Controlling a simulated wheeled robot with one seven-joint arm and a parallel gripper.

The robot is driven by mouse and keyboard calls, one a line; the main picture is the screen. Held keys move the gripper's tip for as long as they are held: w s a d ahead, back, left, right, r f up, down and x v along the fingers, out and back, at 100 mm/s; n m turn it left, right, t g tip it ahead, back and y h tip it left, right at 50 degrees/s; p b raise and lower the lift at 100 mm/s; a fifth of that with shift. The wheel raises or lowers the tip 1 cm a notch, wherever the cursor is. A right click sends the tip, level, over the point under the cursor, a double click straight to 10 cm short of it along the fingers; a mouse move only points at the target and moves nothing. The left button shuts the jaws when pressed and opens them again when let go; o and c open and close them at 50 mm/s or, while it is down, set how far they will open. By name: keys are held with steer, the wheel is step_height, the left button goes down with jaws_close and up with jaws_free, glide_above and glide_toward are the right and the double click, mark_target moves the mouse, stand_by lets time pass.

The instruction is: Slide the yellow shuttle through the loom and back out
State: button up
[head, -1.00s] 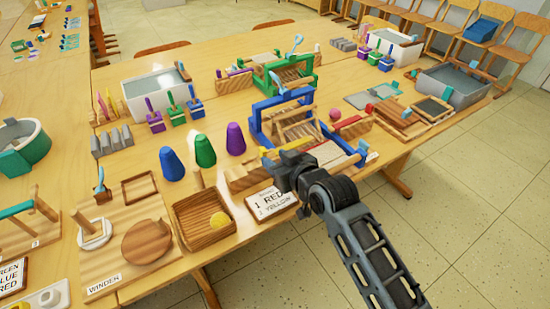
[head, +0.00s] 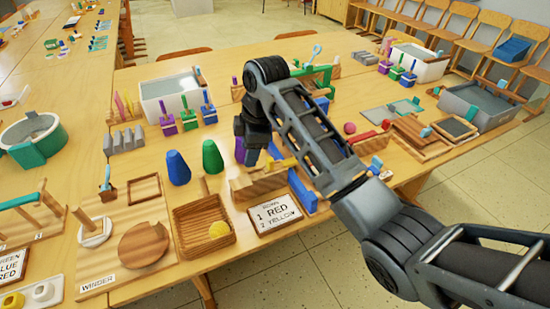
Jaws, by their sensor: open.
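The blue loom (head: 303,193) is mostly hidden behind my arm; parts of its blue frame show at its near-left and far sides. A yellow piece, apparently the yellow shuttle (head: 284,164), lies at the wooden rack (head: 258,184) in front of the loom, partly covered by my arm. My gripper (head: 246,153) is open and points down, left of the loom and above or in front of the purple cone. I see nothing held in it, though its fingertips are hard to make out.
Blue (head: 178,168) and green (head: 212,160) cones stand left of my gripper. A sign reading red, yellow (head: 274,211) and a wooden tray (head: 203,228) with a yellow ball are in front. A green loom (head: 327,76) is behind.

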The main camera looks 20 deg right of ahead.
mark_target(271, 159)
steer(key=d+r, duration=0.1)
steer(key=d+r+n+g+h, duration=0.1)
steer(key=d, duration=0.1)
steer(key=d+n+g, duration=0.1)
steer(key=shift+s+d+r+h, duration=0.3)
steer(key=shift+s+d+r, duration=0.1)
steer(key=shift+d+f+n, duration=0.1)
steer(key=shift+n, duration=0.2)
step_height(271, 159, down, 7)
steer(key=shift+f, duration=0.2)
jaws_close()
